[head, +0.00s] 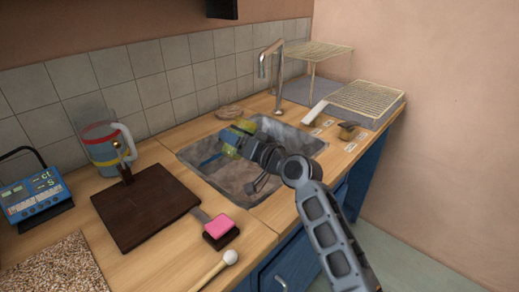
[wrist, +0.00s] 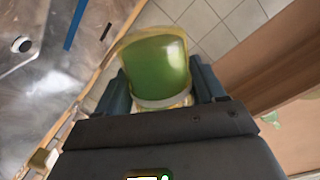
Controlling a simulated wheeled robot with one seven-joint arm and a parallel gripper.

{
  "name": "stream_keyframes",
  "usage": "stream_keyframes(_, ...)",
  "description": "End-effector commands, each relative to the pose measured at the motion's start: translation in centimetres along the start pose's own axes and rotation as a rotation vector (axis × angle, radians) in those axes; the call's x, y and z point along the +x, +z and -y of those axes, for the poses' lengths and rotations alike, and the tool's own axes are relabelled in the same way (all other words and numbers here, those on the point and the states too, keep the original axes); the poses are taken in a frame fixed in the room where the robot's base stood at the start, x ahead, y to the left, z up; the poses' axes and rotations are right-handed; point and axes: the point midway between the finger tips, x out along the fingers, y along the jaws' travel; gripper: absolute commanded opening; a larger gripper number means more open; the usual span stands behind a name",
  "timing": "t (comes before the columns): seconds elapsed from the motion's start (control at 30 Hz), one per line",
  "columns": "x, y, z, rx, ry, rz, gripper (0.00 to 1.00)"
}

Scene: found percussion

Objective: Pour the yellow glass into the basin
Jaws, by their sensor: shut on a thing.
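The yellow glass (head: 236,131) is see-through, and my gripper (head: 246,142) is shut on it. In the wrist view the glass (wrist: 155,62) stands out between the two dark fingers of my gripper (wrist: 160,90), with green showing inside it. The grey basin (head: 225,180) is sunk in the wooden counter. In the head view the glass appears over the far part of the basin. The wrist view shows part of the basin (wrist: 45,70) with its drain, to the left of the glass. I cannot tell the exact tilt of the glass, and I see no stream.
A tap (head: 278,75) stands behind the basin, and a wire rack (head: 368,98) is at its right. A blue strip (head: 210,160) lies in the basin. On the left are a dark board (head: 150,210), a jug (head: 103,150), a pink sponge (head: 218,226) and a white-headed mallet (head: 229,258).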

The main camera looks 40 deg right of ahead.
Motion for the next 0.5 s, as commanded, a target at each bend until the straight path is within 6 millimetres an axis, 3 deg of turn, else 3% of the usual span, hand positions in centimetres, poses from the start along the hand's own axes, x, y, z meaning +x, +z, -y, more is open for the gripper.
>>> stream_keyframes(0.5, 0.03, 0.03, -0.14, 0.07, 0.0, 0.008, 0.24)
